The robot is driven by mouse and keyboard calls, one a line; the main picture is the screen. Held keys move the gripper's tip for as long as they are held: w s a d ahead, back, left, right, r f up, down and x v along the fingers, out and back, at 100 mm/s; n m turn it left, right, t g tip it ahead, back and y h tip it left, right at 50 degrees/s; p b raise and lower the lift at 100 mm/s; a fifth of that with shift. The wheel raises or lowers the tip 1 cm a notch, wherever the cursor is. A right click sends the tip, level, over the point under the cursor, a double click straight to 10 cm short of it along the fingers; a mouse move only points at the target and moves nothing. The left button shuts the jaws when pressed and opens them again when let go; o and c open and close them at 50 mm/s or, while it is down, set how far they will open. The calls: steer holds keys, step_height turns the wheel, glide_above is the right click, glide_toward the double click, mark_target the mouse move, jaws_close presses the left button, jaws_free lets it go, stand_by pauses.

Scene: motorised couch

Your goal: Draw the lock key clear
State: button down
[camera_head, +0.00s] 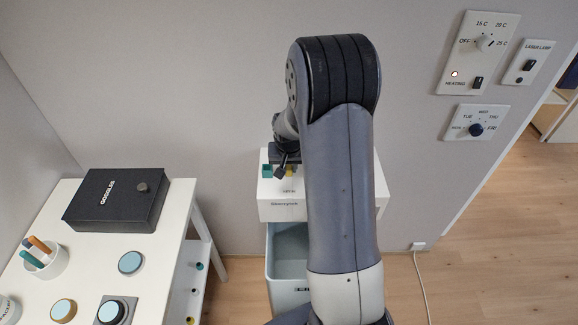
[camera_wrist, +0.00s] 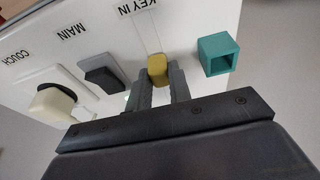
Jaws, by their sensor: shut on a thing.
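The lock key shows in the wrist view as a yellow key head (camera_wrist: 157,69) below the words KEY IN on a white panel (camera_wrist: 190,40). My gripper (camera_wrist: 158,84) is shut on the yellow key head, one dark finger on each side. Whether the key's shaft is still in the panel is hidden. In the head view my gripper (camera_head: 284,165) is over the white box (camera_head: 290,208), largely behind my arm, with a bit of yellow beside it.
Next to the key are a teal square socket (camera_wrist: 217,54), a dark MAIN switch (camera_wrist: 103,73) and a cream COUCH knob (camera_wrist: 54,103). A white table (camera_head: 180,215) with a black GOGGLES box (camera_head: 116,199) stands left. Wall panels (camera_head: 477,55) are at right.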

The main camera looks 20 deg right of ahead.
mark_target(289, 168)
steer(key=c, duration=1.9)
jaws_free()
jaws_close()
steer(key=shift+r, duration=0.2)
steer(key=shift+r+p, duration=1.5)
steer(key=shift+r, duration=0.85)
step_height(289, 168, up, 7)
steer(key=p, duration=0.4)
